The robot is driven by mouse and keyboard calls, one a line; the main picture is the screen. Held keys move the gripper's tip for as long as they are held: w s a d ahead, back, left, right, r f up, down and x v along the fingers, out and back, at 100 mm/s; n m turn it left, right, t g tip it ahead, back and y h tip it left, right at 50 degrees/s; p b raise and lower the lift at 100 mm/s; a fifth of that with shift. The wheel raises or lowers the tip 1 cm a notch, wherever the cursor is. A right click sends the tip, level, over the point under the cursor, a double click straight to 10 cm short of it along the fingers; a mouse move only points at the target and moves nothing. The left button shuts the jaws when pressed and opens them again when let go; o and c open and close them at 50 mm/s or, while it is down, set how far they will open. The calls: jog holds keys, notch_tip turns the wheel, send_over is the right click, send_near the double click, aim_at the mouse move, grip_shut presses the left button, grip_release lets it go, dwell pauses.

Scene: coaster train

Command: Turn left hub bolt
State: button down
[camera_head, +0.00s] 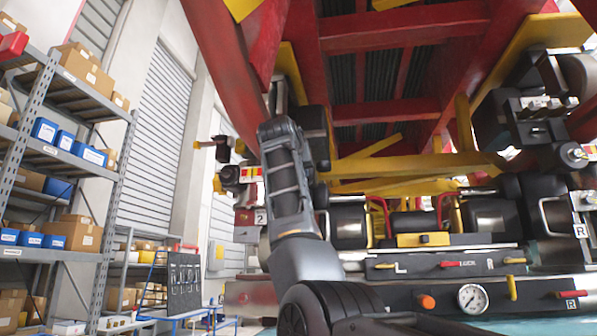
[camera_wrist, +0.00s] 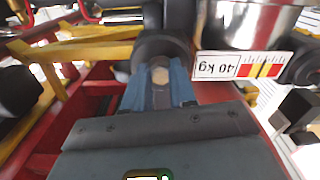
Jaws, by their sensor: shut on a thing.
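In the wrist view, my gripper (camera_wrist: 158,88) has its two blue-grey fingers shut on either side of a small round tan-ended piece, which looks like the left hub bolt (camera_wrist: 159,74). The bolt sits in front of a dark round hub (camera_wrist: 160,48). The fingers hide most of its sides, and I cannot tell how far it is turned. In the head view, my arm reaches up under the red and yellow train frame (camera_head: 405,32). My forearm and wrist hide the fingertips and the bolt there.
A "40 kg" label (camera_wrist: 235,66) with coloured stripes is close beside the hub. A bench (camera_head: 450,262) with a pressure gauge (camera_head: 473,298) and coloured levers stands below the train. Shelves with boxes (camera_head: 75,235) are at the left. Red and yellow beams crowd my arm.

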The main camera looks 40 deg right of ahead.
jog(key=shift+f+m, duration=0.15)
jog(key=shift+m, duration=0.55)
jog(key=c, duration=0.9)
grip_release()
jog(key=shift+a, duration=0.15)
jog(key=b+v, duration=0.3)
jog(key=v, duration=0.4)
jog(key=shift+s+a, duration=0.25)
